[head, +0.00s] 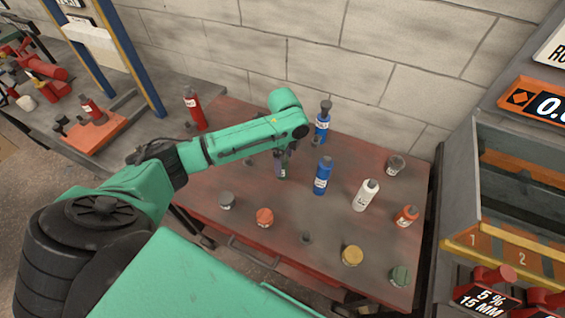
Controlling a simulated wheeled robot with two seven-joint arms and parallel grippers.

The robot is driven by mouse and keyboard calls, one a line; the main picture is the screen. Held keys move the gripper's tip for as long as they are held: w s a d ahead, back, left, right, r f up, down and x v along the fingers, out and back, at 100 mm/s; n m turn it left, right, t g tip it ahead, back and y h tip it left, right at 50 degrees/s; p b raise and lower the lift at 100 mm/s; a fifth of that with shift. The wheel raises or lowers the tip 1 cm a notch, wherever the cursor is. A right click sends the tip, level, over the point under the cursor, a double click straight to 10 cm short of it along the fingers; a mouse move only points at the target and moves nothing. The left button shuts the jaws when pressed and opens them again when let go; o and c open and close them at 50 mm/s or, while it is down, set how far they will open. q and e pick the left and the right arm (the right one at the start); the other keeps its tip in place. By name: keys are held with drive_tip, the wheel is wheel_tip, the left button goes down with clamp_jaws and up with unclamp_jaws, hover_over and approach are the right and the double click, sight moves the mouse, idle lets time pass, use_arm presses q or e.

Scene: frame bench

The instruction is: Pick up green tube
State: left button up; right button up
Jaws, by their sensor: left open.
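My left gripper (282,163) hangs at the end of my green arm, over the middle of the red bench (330,232). It is small in the head view and the arm's end partly covers it. Its jaws are open. A dark, purplish-green shape shows at the fingers; I cannot tell whether it is a tube or part of the gripper. A short green container (400,276) stands at the bench's near right corner, well apart from the gripper. No other clearly green tube shows. My right gripper is out of view.
A blue bottle (322,176) stands just right of the gripper, and another blue bottle (323,122) behind. A white bottle (365,195), orange jar (406,216), yellow jar (352,256) and red-orange jar (264,218) stand around. A shelf unit (480,150) borders the right.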

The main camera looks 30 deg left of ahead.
use_arm(q)
drive_tip(key=f, duration=0.4)
drive_tip(key=shift+s+a, duration=0.2)
drive_tip(key=shift+s, duration=0.1)
drive_tip(key=shift+w, duration=0.1)
drive_tip(key=c, duration=1.3)
drive_tip(key=shift+p, duration=0.3)
clamp_jaws()
